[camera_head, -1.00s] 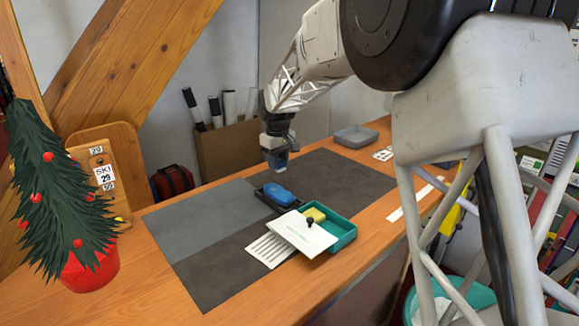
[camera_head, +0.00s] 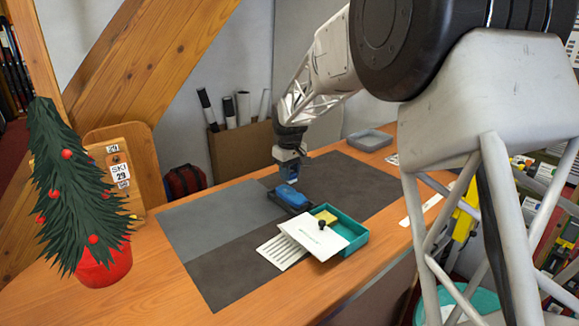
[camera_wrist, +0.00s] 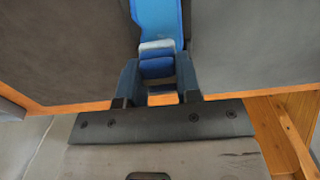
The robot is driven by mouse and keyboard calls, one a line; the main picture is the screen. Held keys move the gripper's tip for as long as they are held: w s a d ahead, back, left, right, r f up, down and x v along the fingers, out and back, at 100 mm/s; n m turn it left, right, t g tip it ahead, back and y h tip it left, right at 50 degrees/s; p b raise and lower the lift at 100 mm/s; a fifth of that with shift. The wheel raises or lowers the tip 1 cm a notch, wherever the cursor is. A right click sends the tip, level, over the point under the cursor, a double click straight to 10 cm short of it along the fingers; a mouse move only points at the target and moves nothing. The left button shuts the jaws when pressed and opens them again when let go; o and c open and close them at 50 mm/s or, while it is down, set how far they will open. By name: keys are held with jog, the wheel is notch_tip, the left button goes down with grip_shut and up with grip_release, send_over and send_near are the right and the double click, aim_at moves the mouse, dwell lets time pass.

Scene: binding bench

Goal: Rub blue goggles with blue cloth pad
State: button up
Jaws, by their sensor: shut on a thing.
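The blue goggles (camera_head: 291,195) show as a rounded blue shape on a dark holder on the bench mat. They also show in the wrist view (camera_wrist: 160,16) at the top. My gripper (camera_head: 289,166) is just above and behind the goggles. It is shut on the blue cloth pad (camera_wrist: 157,67), a small blue block with a pale upper band held between the two fingers. The pad's lower end is very close to the goggles; I cannot tell whether they touch.
A teal box (camera_head: 352,232) with a yellow block (camera_head: 326,216) stands nearby, with a white knobbed lid (camera_head: 313,237) leaning over it. A small tree in a red pot (camera_head: 105,268) stands at left. A grey tray (camera_head: 370,140) is at the back. The grey mat (camera_head: 215,222) has free room left of the goggles.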

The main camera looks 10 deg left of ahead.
aim_at(290, 192)
jog(key=shift+f, duration=1.6)
jog(key=shift+w+a+f, duration=0.3)
jog(key=shift+w+f, duration=0.05)
jog(key=shift+f, duration=0.15)
jog(key=shift+w+a+f, duration=0.1)
jog(key=shift+w+a, duration=0.1)
jog(key=shift+a, duration=0.05)
jog(key=shift+w+a, duration=0.4)
jog(key=shift+w+a+f, duration=0.15)
jog(key=shift+w+a, duration=0.35)
jog(key=shift+s+d, duration=1.35)
jog(key=shift+d, duration=0.05)
jog(key=shift+s+d+r, duration=0.1)
jog(key=shift+r, duration=4.05)
